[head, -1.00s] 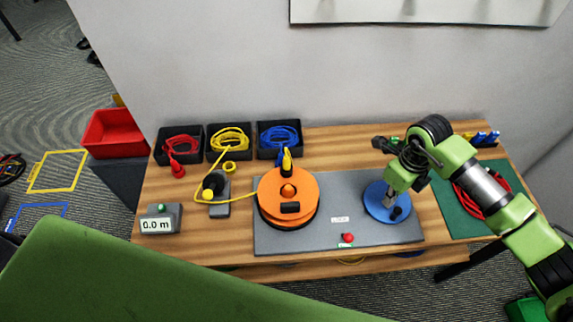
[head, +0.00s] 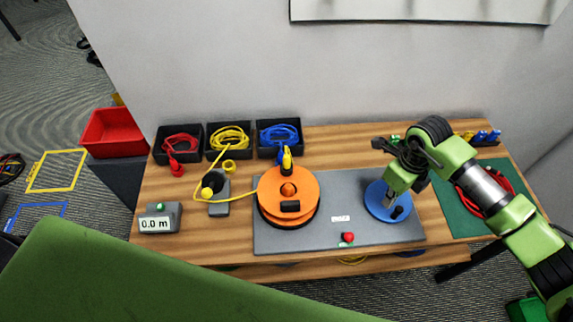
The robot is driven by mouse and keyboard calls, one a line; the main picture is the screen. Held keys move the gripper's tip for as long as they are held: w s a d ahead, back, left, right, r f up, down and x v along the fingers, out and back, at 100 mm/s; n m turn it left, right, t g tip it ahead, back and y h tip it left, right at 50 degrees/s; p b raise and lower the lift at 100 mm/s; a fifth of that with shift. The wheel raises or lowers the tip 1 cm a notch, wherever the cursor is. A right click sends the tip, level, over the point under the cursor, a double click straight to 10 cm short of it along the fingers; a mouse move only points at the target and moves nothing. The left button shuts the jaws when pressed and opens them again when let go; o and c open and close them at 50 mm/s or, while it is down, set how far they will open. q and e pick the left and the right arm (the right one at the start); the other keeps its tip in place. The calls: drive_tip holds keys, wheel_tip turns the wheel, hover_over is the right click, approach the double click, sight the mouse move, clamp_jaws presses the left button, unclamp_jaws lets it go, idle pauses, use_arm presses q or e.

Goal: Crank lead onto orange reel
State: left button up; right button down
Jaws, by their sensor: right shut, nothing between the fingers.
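The orange reel (head: 301,184) stands on the left part of a grey base plate (head: 345,190). My right gripper (head: 390,200) is shut and empty, pointing down over the blue disc beside the handle. Whether it touches the disc is hard to tell. My left gripper is not in view.
A grey counter (head: 159,222) reads 0.0 m. Black bins hold red (head: 181,143) and blue coils (head: 279,136). A red button (head: 348,238) sits at the plate's front. A red coil lies on a green mat (head: 452,210). A red crate (head: 113,132) stands left of the table.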

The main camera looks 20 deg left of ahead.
sight(381, 214)
drive_tip(key=shift+f+b, duration=1.95)
drive_tip(key=shift+f, duration=0.45)
